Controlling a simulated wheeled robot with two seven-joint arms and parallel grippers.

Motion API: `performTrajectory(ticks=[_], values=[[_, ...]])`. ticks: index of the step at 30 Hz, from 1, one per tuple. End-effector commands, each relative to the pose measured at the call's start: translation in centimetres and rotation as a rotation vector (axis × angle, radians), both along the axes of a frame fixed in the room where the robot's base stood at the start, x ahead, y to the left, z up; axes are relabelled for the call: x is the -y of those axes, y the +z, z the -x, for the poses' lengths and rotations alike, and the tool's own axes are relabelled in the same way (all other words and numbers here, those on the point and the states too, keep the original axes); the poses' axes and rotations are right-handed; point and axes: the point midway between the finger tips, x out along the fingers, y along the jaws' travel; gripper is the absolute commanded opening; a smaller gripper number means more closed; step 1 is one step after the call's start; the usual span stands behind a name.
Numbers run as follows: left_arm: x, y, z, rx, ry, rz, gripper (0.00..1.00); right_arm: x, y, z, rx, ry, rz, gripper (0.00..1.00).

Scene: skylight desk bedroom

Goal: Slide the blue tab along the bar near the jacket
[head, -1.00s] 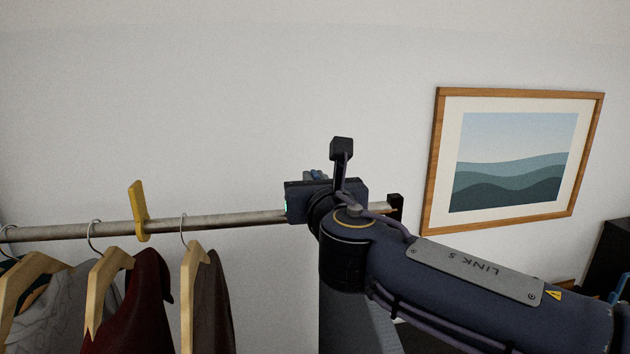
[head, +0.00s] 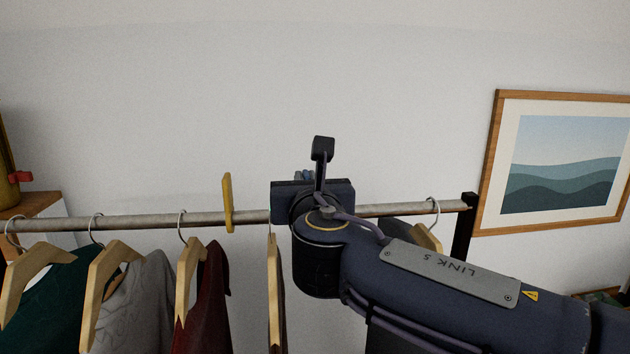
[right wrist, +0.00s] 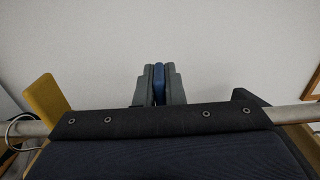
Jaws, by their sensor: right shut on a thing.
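The blue tab (right wrist: 158,84) is between the grey fingers of my right gripper (right wrist: 157,88) in the right wrist view. The tab's lower part is hidden behind the gripper body. Garments hang from the bar: green, grey, a maroon one (head: 207,300), and a dark one (head: 405,225) partly behind my arm. I cannot tell which is the jacket. My left gripper is not in view.
A yellow tab (head: 228,203) stands on the bar just left of my right gripper; it also shows in the right wrist view (right wrist: 46,96). A hanger (head: 273,290) hangs close beside the gripper. The bar ends at a black post (head: 464,225), near a framed picture (head: 563,165).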

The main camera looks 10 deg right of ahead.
Motion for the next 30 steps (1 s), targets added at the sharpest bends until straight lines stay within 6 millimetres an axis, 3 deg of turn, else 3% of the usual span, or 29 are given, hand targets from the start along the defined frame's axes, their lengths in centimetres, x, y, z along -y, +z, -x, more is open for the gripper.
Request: performTrajectory(ticks=[6,7,12,22,30], values=[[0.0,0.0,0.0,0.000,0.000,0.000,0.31,0.0,0.0,0.0,0.000,0.000,0.000,0.00],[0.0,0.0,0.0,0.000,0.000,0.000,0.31,0.0,0.0,0.0,0.000,0.000,0.000,0.13],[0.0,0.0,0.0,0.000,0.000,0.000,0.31,0.1,0.0,0.0,0.000,-0.001,0.000,0.31],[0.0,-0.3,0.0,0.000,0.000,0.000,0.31,0.1,0.0,0.6,0.002,0.000,-0.002,0.31],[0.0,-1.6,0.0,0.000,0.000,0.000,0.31,0.1,-0.2,5.1,0.002,0.002,-0.002,0.31]])
